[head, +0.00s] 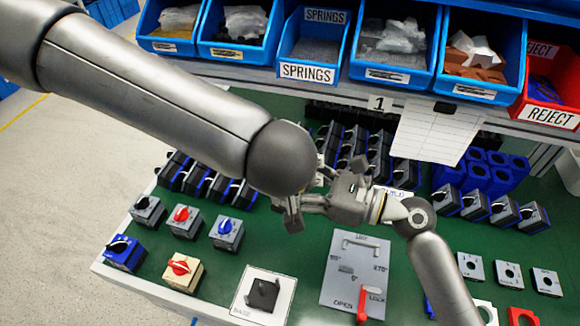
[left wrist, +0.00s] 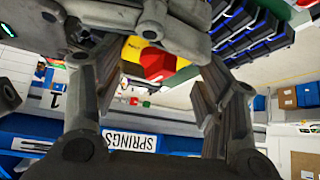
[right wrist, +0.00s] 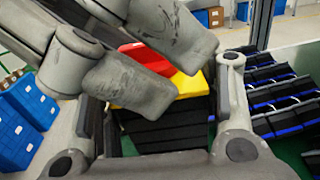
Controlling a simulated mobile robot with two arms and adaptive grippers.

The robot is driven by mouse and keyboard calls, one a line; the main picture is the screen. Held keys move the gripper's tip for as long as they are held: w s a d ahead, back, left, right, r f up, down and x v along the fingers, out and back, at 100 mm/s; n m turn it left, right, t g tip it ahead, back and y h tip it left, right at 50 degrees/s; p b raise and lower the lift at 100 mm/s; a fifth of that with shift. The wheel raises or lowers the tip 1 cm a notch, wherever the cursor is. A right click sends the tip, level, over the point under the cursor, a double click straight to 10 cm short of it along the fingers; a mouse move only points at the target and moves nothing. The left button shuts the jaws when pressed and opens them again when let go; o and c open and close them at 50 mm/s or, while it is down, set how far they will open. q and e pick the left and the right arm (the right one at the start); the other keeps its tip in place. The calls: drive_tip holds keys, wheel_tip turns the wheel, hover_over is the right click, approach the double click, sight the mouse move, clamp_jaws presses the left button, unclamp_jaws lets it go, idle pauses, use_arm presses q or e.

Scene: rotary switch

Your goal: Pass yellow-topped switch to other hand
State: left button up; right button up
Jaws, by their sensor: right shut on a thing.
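The yellow-topped switch has a black body, a yellow top (right wrist: 190,86) and a red knob (right wrist: 150,57). My right gripper (right wrist: 165,118) is shut on its black body, which sits between the fingers in the right wrist view. My left gripper (head: 300,203) is close to my right gripper (head: 343,200), above the green bench. In the left wrist view, the yellow top (left wrist: 132,45) and red knob appear beyond the widely spread fingers of my left gripper (left wrist: 155,85). The left fingers cross over the top end in the right wrist view. The switch is mostly hidden in the head view.
Several switches (head: 182,222) stand at the bench's left, with rows of black ones behind. A grey dial plate (head: 355,285) with a red lever and a base fixture (head: 242,309) lie in front. Blue bins (head: 310,48) and a red reject bin (head: 548,92) line the shelf behind.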

use_arm(q)
drive_tip(key=shift+d, duration=0.15)
drive_tip(key=c, duration=0.5)
use_arm(e)
drive_tip(key=shift+a, duration=0.1)
use_arm(q)
drive_tip(key=shift+c, duration=1.2)
use_arm(e)
drive_tip(key=o, duration=1.3)
